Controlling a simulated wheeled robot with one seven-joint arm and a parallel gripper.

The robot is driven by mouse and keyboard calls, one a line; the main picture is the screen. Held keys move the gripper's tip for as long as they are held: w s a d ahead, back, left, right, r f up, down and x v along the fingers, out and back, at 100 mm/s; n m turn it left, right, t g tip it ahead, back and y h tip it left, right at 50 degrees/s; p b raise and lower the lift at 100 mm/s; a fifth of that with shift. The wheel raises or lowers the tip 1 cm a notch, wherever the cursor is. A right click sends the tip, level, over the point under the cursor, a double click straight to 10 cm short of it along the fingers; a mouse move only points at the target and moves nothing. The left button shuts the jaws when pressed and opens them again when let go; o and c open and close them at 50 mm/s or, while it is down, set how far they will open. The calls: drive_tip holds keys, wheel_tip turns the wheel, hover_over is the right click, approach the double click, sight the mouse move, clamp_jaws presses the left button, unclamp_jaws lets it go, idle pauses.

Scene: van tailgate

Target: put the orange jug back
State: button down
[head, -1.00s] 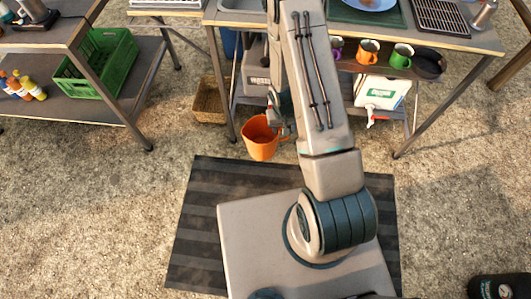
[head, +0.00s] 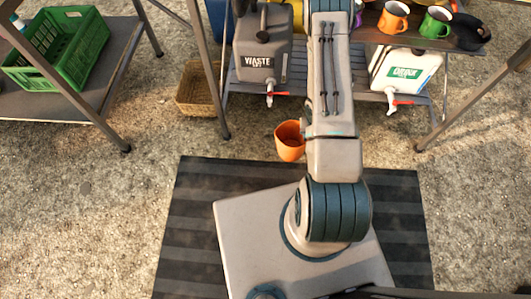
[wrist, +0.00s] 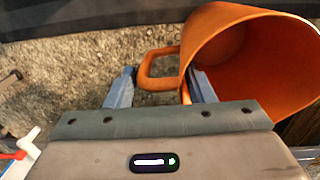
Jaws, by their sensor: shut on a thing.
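The orange jug (head: 290,142) hangs in front of the lower shelf, just left of my forearm in the head view. It is held by its handle, with its open mouth showing. In the wrist view the jug (wrist: 270,62) fills the upper right, its handle between the fingers of my gripper (wrist: 160,88). My gripper is shut on the handle. In the head view my arm hides most of the gripper.
The lower shelf (head: 345,108) holds a grey waste-water can (head: 262,58) and a white drink can (head: 403,70), both with taps jutting forward. Orange and green mugs stand above. A wicker basket (head: 198,90) sits left on the ground. A striped mat (head: 190,235) lies in front.

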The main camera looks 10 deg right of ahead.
sight(285, 141)
drive_tip(key=shift+w+d+f+b, duration=0.1)
drive_tip(key=shift+d+f+b, duration=0.1)
drive_tip(key=shift+f, duration=0.35)
drive_tip(key=shift+w+d+f+b, duration=0.1)
drive_tip(key=shift+f+b, duration=0.05)
drive_tip(key=shift+f, duration=0.35)
drive_tip(key=w+a+f+b, duration=0.1)
drive_tip(key=w+a+f, duration=0.1)
drive_tip(key=a, duration=0.1)
drive_tip(key=w+a+f+b, duration=0.1)
drive_tip(key=w+a+f, duration=0.1)
drive_tip(key=a, duration=0.1)
drive_tip(key=w+a+f+b, duration=0.2)
drive_tip(key=a+f, duration=0.1)
drive_tip(key=shift+w+a, duration=0.15)
drive_tip(key=shift+w, duration=0.25)
drive_tip(key=shift+f+b, duration=0.8)
drive_tip(key=shift+f, duration=1.1)
drive_tip(key=shift+f, duration=0.25)
drive_tip(key=c, duration=0.7)
unclamp_jaws()
drive_tip(key=shift+r, duration=0.1)
drive_tip(key=shift+o, duration=0.2)
